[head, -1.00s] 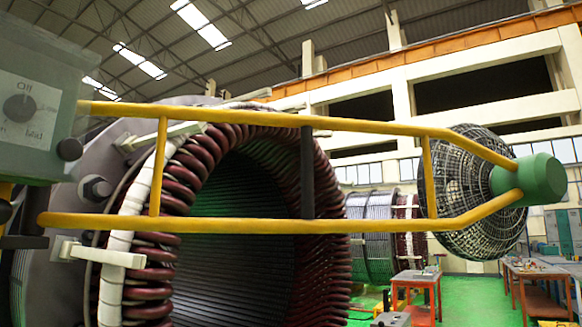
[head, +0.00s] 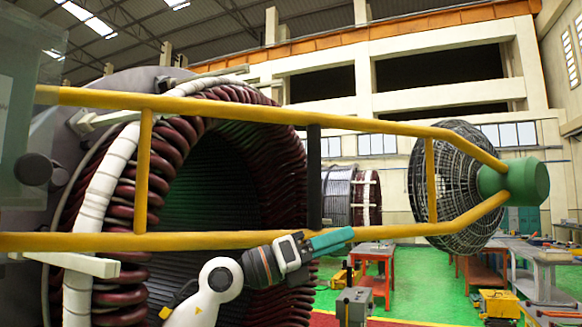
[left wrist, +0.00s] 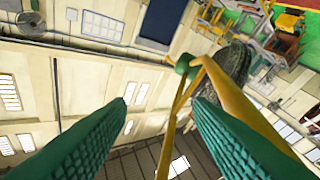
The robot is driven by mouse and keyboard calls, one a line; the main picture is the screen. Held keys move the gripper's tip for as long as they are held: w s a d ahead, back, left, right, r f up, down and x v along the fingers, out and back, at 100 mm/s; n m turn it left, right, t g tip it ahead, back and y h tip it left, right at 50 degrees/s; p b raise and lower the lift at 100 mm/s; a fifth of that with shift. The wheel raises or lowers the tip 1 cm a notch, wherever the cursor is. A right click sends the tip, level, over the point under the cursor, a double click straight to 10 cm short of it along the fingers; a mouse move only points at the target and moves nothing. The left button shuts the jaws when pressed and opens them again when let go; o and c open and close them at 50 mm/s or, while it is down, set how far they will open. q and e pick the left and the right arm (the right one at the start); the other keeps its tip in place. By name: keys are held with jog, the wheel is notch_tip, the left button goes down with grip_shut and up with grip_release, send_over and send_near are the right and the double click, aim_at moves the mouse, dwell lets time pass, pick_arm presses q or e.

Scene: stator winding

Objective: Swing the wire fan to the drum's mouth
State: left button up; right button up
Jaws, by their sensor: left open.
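The wire fan (head: 440,190) is a grey mesh dish with a green hub (head: 515,182), at the end of a yellow two-bar boom (head: 380,127). It hangs right of the drum, apart from its mouth (head: 225,195). The drum is ringed by dark red coils (head: 165,165). A black upright bar (head: 314,180) joins the boom's two rails. My left gripper (head: 345,237) is just below the lower rail near that bar, its teal fingers seen edge-on. In the left wrist view its fingers (left wrist: 160,103) are apart and empty; the boom and hub (left wrist: 186,64) show beyond. My right gripper is not visible.
A grey-green box (head: 30,120) blocks the left edge. Another wound drum (head: 350,195) stands behind. Red tables (head: 372,268), a grey bench (head: 545,275) and yellow equipment (head: 500,303) stand on the right. Green floor (head: 430,280) shows between them.

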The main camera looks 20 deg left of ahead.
pick_arm(q)
notch_tip(320, 180, up, 4)
jog(key=s+a+m, duration=0.1)
jog(key=s+m, duration=0.1)
jog(key=n+t+y+p, duration=0.1)
jog(key=n+t+y, duration=0.15)
jog(key=y, duration=0.55)
send_near(309, 175)
jog(key=shift+m+t, duration=0.25)
jog(key=shift+t, duration=0.1)
jog(key=p+x, duration=0.1)
jog(key=x, duration=0.2)
jog(key=p+x, duration=0.2)
jog(key=x, duration=0.1)
jog(key=p+x, duration=0.2)
jog(key=x, duration=0.2)
jog(key=shift+f, duration=0.25)
jog(key=shift+w+d+f+p, duration=0.1)
jog(key=shift+w+d+p, duration=0.2)
jog(key=shift+w, duration=0.15)
jog(key=shift+w+d+f, duration=0.1)
jog(key=shift+w+d, duration=0.05)
jog(key=shift+w, duration=0.05)
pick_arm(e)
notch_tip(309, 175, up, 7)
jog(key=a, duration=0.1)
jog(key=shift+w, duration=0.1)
